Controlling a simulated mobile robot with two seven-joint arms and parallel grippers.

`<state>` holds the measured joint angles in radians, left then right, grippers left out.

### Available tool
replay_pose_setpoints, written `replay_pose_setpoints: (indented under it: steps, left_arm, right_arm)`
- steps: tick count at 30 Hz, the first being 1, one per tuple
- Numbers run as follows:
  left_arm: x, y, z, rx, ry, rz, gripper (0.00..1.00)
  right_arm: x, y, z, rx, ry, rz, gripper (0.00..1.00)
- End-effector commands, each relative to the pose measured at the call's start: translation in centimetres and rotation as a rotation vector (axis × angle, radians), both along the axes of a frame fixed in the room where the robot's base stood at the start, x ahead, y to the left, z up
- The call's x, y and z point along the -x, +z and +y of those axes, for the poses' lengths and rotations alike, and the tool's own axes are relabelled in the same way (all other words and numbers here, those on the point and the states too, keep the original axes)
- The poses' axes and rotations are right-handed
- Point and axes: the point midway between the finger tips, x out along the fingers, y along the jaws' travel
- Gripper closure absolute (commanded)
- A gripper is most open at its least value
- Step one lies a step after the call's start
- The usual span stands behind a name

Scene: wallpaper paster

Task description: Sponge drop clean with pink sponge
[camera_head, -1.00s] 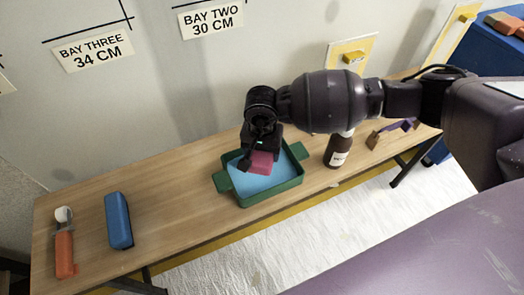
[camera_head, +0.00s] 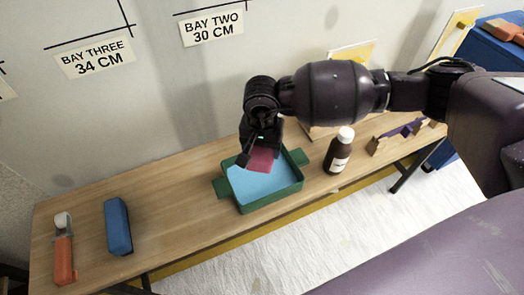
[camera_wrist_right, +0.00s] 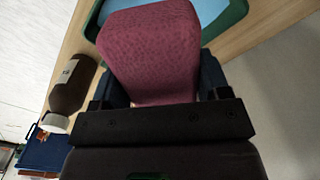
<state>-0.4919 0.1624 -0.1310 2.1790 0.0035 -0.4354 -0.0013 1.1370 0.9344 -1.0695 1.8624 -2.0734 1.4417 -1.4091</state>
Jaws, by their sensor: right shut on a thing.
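The pink sponge (camera_head: 262,159) is held in my right gripper (camera_head: 258,152), above the green tray (camera_head: 268,205) with a light blue inside. In the right wrist view the sponge (camera_wrist_right: 152,50) fills the space between the two dark fingers of the gripper (camera_wrist_right: 160,85), which are shut on it. Part of the tray's rim (camera_wrist_right: 226,20) shows beyond the sponge. The sponge's underside is hidden. My left gripper is in neither view.
A brown bottle with a white cap (camera_head: 338,152) stands right of the tray. A purple tool on a wooden holder (camera_head: 398,135) lies farther right. A blue block (camera_head: 118,226) and an orange-handled roller (camera_head: 64,250) lie at the left. The bench (camera_head: 170,190) is clear between block and tray.

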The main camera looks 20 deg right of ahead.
Motion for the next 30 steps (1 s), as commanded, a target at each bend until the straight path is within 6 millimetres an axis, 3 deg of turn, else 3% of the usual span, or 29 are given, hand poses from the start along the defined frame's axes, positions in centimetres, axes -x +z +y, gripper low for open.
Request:
replay_pose_setpoints:
  steps: [14,21,30]
  left_arm:
    - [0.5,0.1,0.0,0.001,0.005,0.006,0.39]
    - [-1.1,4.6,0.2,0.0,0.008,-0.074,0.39]
    - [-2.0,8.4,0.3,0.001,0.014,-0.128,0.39]
  right_arm:
    - [0.0,0.3,0.1,0.02,0.003,-0.029,0.55]
    - [-2.0,8.4,-2.1,0.115,-0.032,-0.183,0.55]
    - [-4.5,19.5,-5.6,0.207,-0.073,-0.295,0.55]
